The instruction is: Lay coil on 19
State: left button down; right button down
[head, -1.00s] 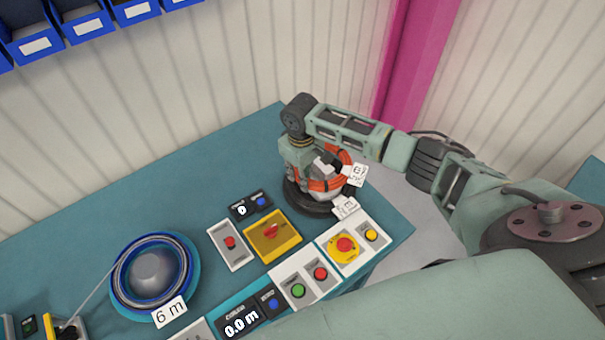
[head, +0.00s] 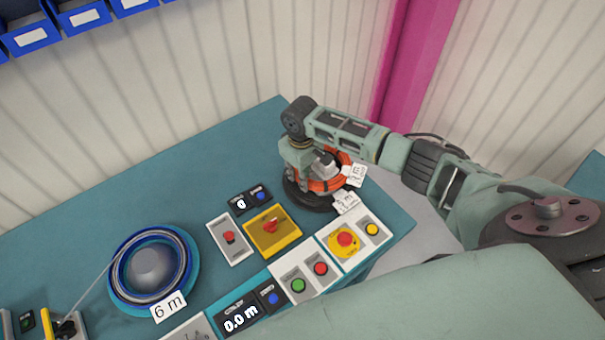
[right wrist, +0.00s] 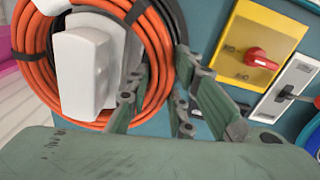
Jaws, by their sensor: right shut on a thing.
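The orange coil (head: 331,186) sits around a grey-white hub on a dark round base (head: 306,199) at the far right corner of the teal bench. In the right wrist view the coil (right wrist: 32,75) shows large, wound around a white block-like hub (right wrist: 88,70), with a black band on its right part. My right gripper (right wrist: 160,85) is shut on the right side of the coil. In the head view my right gripper (head: 316,166) reaches down over the coil and partly hides it. White tags hang beside it. No number 19 can be read. My left gripper is not in view.
A blue reel labelled 6 m (head: 150,268) stands at left on the bench. A yellow box with a red rotary switch (head: 272,231), a grey switch box (head: 229,239) and button panels (head: 322,267) lie nearer. Blue bins (head: 80,18) hang on the wall. The back of the bench is clear.

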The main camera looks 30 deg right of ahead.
jog(key=shift+f+b, duration=0.55)
jog(key=shift+f, duration=0.4)
jog(key=c, duration=1.5)
grip_release()
jog(key=shift+o, duration=0.2)
jog(key=o, duration=0.6)
jog(key=shift+o, duration=0.2)
